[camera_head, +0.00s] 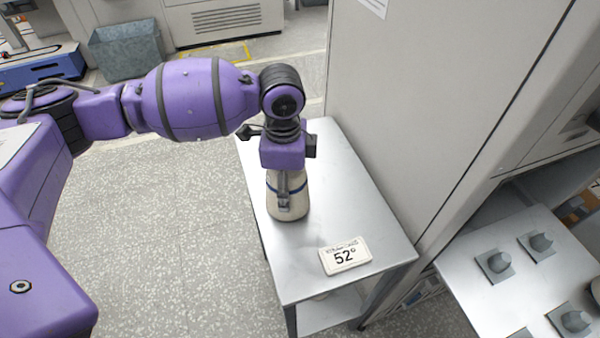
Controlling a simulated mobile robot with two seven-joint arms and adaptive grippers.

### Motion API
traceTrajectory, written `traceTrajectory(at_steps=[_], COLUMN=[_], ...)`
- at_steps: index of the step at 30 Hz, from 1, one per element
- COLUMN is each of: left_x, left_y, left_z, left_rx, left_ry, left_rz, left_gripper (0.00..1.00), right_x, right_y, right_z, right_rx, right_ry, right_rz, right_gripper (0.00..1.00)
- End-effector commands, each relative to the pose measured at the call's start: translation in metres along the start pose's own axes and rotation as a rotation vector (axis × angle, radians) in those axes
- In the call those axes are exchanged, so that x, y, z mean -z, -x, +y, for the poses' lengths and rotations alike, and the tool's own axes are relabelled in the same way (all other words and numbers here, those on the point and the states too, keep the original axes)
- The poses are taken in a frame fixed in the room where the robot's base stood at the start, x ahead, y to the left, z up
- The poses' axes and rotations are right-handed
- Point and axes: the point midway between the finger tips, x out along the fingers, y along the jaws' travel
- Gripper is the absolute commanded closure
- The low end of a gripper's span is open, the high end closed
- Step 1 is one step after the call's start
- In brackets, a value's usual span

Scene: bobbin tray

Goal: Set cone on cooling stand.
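The cone (288,208) is off-white with a blue band, and it is upright over the metal-topped stand (345,205). Its base appears to meet the top near the left edge, though I cannot tell whether its full weight rests there. My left gripper (284,190) points down over the cone, with one dark finger in front of its upper part. The other finger and the cone's tip are hidden, so I cannot tell whether the fingers are closed on it. My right gripper is not in view.
A tall grey cabinet (420,90) rises close along the stand's right side. A second metal surface (480,305) with several grey pegs is at lower right. A grey bin (128,50) stands at the back left.

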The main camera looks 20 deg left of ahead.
Motion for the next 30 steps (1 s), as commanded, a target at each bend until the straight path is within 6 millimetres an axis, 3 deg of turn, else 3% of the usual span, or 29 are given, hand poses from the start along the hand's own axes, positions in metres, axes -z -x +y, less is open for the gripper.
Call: traceTrajectory(at_steps=[8, 9, 13, 25, 30], left_x=[0.000, 0.000, 0.000, 0.000, 0.001], left_y=[0.000, -0.001, -0.001, 0.001, 0.024], left_z=[0.000, 0.000, 0.000, 0.000, -0.001], left_rx=[0.002, 0.002, 0.001, 0.001, 0.005], left_ry=[0.000, 0.000, 0.000, 0.000, 0.000], left_rz=[0.001, 0.000, 0.000, 0.001, 0.002], left_gripper=[0.66, 0.26, 0.09, 0.09, 0.09], right_x=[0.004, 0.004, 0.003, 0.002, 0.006], right_y=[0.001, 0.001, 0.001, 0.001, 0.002], right_z=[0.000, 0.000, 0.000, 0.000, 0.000], right_rx=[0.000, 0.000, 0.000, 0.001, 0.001], right_ry=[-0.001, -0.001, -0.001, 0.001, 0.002], right_rz=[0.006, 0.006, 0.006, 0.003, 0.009], right_gripper=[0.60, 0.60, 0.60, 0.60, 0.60])
